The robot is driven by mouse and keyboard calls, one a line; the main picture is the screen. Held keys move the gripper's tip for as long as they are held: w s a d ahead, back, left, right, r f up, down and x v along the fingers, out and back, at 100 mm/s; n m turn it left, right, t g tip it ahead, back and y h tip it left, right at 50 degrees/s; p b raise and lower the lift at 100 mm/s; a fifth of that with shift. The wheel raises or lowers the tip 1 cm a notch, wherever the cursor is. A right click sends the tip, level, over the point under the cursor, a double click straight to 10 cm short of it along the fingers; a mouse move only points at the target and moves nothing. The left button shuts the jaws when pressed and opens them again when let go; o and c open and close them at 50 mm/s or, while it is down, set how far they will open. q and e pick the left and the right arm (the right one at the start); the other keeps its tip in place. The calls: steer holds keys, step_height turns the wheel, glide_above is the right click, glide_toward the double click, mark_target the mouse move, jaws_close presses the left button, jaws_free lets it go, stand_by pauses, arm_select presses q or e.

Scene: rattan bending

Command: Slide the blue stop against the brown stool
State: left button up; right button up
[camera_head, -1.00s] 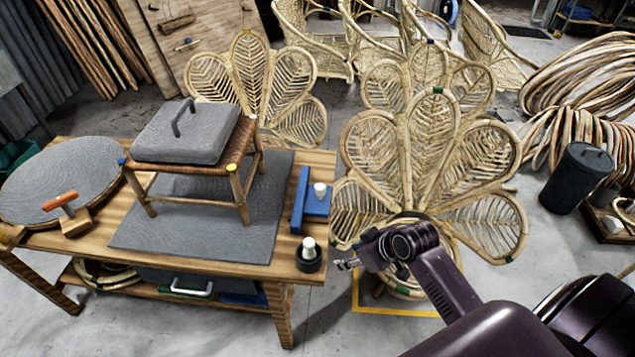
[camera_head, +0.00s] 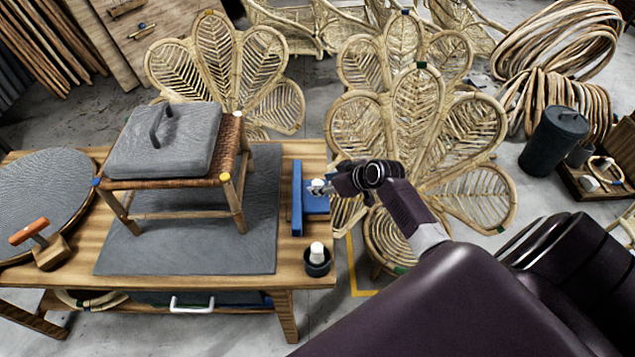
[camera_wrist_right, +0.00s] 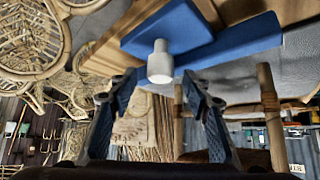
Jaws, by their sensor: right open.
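The blue stop (camera_head: 297,198) lies at the right end of the workbench, with a blue base plate and a white knob. In the right wrist view the blue stop (camera_wrist_right: 235,42) fills the top, and its white knob (camera_wrist_right: 160,62) stands between my fingers. My right gripper (camera_head: 322,187) is open around the knob, which is partly hidden by it in the head view. The brown stool (camera_head: 170,183) stands on the grey mat to the left, apart from the stop, with a grey cushion (camera_head: 165,140) on top. My left gripper is not in view.
The workbench (camera_head: 262,281) has a dark cup (camera_head: 317,264) with a white-topped item near its front right corner. A wooden tool with an orange handle (camera_head: 28,231) and a round grey pad (camera_head: 40,190) lie at left. Bare mat (camera_head: 262,210) separates stool and stop.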

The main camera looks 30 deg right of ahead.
mark_target(319, 184)
steer(key=shift+x, duration=1.5)
steer(key=shift+w+f, duration=0.1)
steer(key=shift+c, duration=0.3)
jaws_close()
